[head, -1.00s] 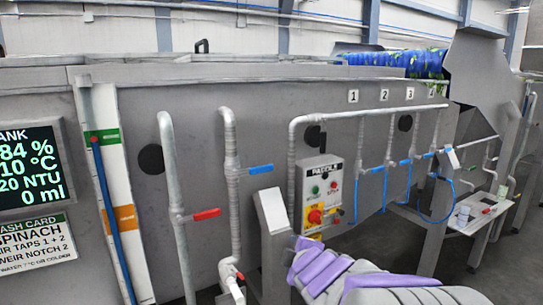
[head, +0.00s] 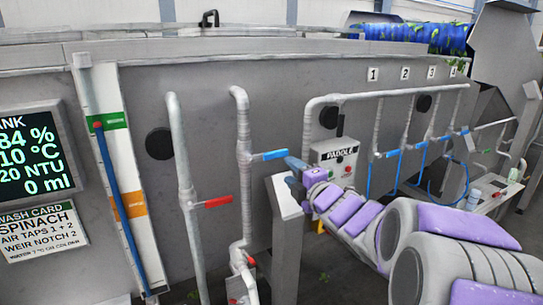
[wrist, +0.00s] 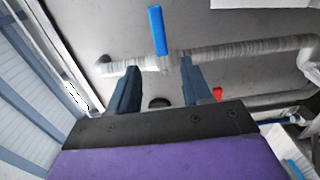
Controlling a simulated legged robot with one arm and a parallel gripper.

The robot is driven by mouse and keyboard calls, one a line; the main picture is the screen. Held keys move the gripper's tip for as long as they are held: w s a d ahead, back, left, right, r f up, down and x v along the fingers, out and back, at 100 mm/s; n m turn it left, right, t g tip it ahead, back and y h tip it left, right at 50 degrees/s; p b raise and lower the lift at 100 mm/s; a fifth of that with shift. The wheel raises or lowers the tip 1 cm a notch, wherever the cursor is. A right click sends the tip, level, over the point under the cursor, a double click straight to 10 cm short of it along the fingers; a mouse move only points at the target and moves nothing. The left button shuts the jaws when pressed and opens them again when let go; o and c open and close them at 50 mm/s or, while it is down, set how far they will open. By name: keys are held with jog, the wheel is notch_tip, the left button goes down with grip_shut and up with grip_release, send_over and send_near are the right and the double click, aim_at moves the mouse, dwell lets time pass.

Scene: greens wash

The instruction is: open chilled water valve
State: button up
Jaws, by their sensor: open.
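A blue valve lever (head: 268,155) sticks out level to the right from the second upright grey pipe (head: 241,125), crosswise to the pipe. My gripper (head: 294,172) is just right of the lever's free end. In the wrist view the blue lever (wrist: 158,30) lies ahead, lined up with the gap between the two fingers of my open gripper (wrist: 158,68). The gap looks empty, and I cannot tell whether a finger touches the lever.
A paddle control box (head: 335,155) and a slanted grey post (head: 284,195) stand close to my gripper. Several blue-levered taps under number plates are farther right. The tank display (head: 35,150) and wash card (head: 42,232) are at left.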

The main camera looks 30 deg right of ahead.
aim_at(278, 156)
jog(key=w+d, duration=0.1)
jog(key=w, duration=0.1)
jog(key=w+d, duration=0.1)
jog(key=w, duration=0.2)
jog(key=w+d, duration=0.1)
jog(key=w, duration=0.1)
jog(key=shift+w+d+f, duration=0.2)
jog(key=shift+w, duration=0.15)
jog(key=w+a, duration=0.1)
jog(key=w, duration=0.1)
jog(key=w+a, duration=0.2)
jog(key=shift+w+a+r, duration=0.15)
jog(key=shift+r, duration=0.05)
jog(key=shift+d+f, duration=0.15)
jog(key=shift+d, duration=1.3)
jog(key=shift+c, duration=0.8)
jog(key=shift+a, duration=0.95)
jog(key=c, duration=0.6)
jog(key=shift+d, duration=0.15)
grip_shut()
